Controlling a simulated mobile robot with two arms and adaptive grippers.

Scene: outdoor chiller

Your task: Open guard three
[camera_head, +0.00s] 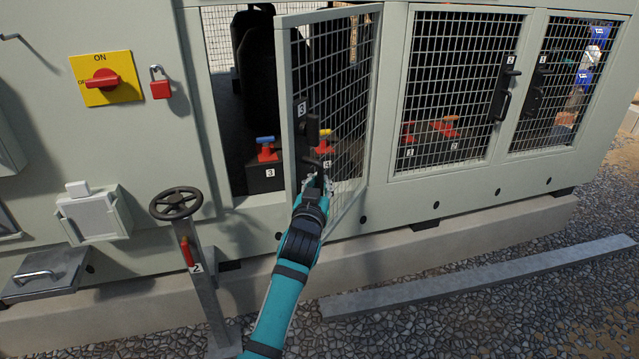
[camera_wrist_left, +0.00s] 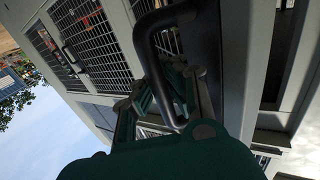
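Guard three is a mesh door (camera_head: 345,95) in a pale frame, marked 3. It stands ajar, swung outward from the cabinet, with a dark opening to its left. Its black latch plate and handle are on its left upright (camera_head: 288,110). My left gripper (camera_head: 316,182) is at the lower part of that handle. In the left wrist view the black handle (camera_wrist_left: 150,42) runs between the gripper's fingers (camera_wrist_left: 178,88), which close in on its bar. The exact contact is partly hidden. My right gripper is in neither view.
Shut guards two (camera_head: 450,80) and one (camera_head: 562,80) are to the right. A handwheel on a post (camera_head: 176,203) stands left of my arm. A grey beam (camera_head: 480,278) lies on the gravel.

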